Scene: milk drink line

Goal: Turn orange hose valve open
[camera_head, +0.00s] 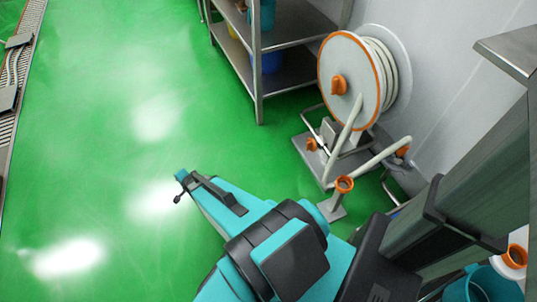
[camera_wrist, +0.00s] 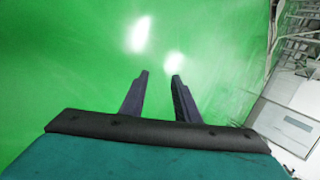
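A hose reel (camera_head: 342,62) with an orange rim stands against the wall at the upper right in the head view. It has an orange knob (camera_head: 339,85) on its face. A small orange handle (camera_head: 312,145) sits low on its metal base, and another orange fitting (camera_head: 403,152) is at the right pipe end. I cannot tell for sure which of these is the hose valve. My gripper (camera_wrist: 160,76) is open and empty in the wrist view, over bare green floor. In the head view my arm reaches left, its end well away from the reel.
A metal shelf (camera_head: 290,48) with bins stands left of the reel. A turquoise bucket (camera_head: 482,287) is at the lower right.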

